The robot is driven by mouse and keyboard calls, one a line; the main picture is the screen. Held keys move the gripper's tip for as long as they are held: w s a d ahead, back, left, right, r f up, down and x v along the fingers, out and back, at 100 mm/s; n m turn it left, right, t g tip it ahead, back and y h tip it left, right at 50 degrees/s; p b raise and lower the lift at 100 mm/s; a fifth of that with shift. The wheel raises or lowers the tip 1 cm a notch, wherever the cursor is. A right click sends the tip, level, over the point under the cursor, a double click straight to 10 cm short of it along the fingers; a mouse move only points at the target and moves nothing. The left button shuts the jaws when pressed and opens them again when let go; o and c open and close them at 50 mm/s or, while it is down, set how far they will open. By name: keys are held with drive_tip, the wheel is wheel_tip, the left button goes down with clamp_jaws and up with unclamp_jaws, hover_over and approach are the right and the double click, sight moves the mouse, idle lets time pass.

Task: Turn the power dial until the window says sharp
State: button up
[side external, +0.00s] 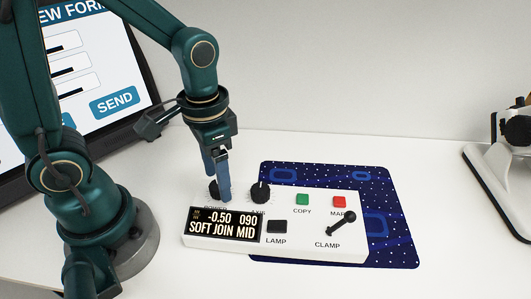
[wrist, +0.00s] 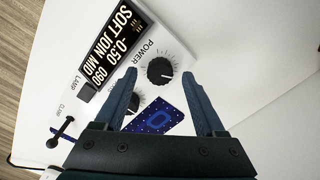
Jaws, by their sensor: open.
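The power dial (wrist: 160,71) is a black ridged knob with a white pointer mark on a white control box (side external: 310,235). In the side view the dial (side external: 213,188) is partly hidden by a finger. My gripper (side external: 223,196) is open and points down at the dial. In the wrist view the dial lies between the fingertips (wrist: 159,74), with a gap showing on each side; I cannot tell if the tips reach down beside it. The window (side external: 224,225) is black and reads "-0.50 090" and "SOFT JOIN MID". It also shows in the wrist view (wrist: 118,45).
A second black dial (side external: 260,192) stands just right of the gripper. The box also bears a green button (side external: 302,199), a red button (side external: 339,202), a black lamp switch (side external: 277,226) and a clamp lever (side external: 342,223). A blue mat (side external: 395,220) lies underneath. A screen (side external: 60,60) stands behind.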

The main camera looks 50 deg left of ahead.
drive_tip(key=shift+f, duration=0.6)
clamp_jaws()
drive_tip(key=shift+n, duration=1.4)
unclamp_jaws()
drive_tip(key=shift+r, duration=0.1)
